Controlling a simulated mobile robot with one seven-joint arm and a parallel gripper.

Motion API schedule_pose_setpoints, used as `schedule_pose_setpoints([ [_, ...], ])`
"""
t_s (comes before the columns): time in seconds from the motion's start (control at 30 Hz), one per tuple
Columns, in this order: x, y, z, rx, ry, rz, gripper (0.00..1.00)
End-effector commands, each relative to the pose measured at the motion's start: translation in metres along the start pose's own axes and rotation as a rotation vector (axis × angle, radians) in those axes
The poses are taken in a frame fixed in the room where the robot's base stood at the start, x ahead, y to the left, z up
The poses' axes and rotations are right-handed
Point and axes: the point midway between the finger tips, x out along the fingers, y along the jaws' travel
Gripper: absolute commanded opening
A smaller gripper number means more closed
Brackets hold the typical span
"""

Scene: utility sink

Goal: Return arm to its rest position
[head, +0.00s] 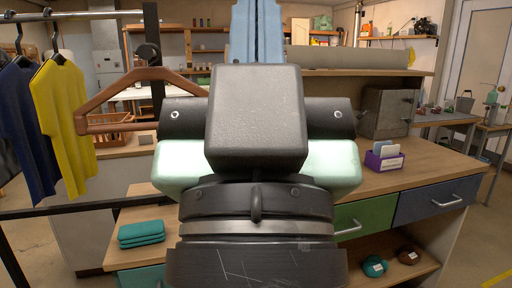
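My own arm stands close in front of the head camera and fills the middle of the view. Its dark block, dark side parts and pale green shell are plain to see. I cannot make out my gripper or its fingers, so whether it holds anything does not show. The arm hides the middle of the wooden counter (417,172) and much of what lies behind it.
A wooden hanger (132,84) hangs at left, near a yellow shirt (62,122) and a dark blue shirt (22,130). A blue item (257,35) shows above my arm. A purple holder (384,161) stands on the counter at right. Folded teal cloths (141,234) lie lower left.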

Motion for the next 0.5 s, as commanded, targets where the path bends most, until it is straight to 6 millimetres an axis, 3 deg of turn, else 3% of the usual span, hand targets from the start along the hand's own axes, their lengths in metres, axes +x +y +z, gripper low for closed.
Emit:
schedule_pose_setpoints([
  [0.03, 0.024, 0.0, -0.022, 0.001, 0.0, -0.001, 0.0],
  [0.5, 0.129, 0.0, -0.12, 0.004, -0.001, -0.002, 0.0],
])
